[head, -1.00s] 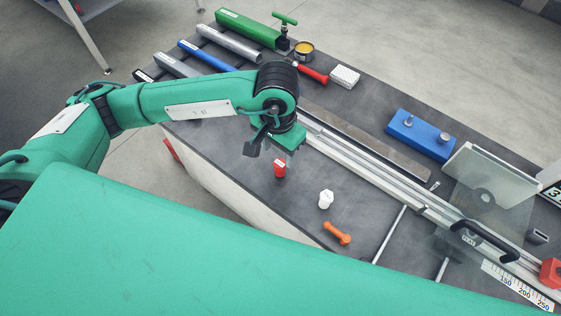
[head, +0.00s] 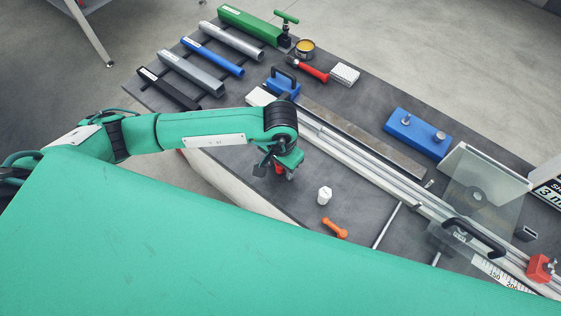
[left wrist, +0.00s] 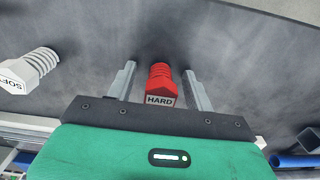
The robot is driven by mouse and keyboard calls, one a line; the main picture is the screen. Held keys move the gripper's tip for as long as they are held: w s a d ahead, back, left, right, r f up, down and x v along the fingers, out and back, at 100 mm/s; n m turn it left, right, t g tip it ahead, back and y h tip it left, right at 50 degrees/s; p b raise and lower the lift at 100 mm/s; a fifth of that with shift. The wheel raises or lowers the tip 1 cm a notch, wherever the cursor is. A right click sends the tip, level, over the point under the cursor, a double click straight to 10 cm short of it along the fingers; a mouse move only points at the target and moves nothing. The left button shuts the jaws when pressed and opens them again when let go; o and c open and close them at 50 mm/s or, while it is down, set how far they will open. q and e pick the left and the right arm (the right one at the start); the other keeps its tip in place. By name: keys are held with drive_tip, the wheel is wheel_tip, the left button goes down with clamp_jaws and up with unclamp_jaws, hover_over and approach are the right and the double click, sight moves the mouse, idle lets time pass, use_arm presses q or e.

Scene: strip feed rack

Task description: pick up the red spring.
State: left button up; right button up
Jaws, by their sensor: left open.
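The red spring (left wrist: 161,84) stands on the dark bench top and carries a label reading HARD. In the left wrist view it lies between the two open fingers of my left gripper (left wrist: 160,88), with a gap on each side. In the head view my left gripper (head: 277,172) is over the red spring (head: 279,169) and hides most of it. I cannot tell how far down the fingers reach along it. My right gripper is not in view.
A white spring marked SOFT (left wrist: 28,70) stands close by; it also shows in the head view (head: 324,195). A long metal rail (head: 370,165) runs behind. Coloured bars (head: 211,56) lie at the back left.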

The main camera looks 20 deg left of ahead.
use_arm(q)
drive_tip(key=c, duration=1.1)
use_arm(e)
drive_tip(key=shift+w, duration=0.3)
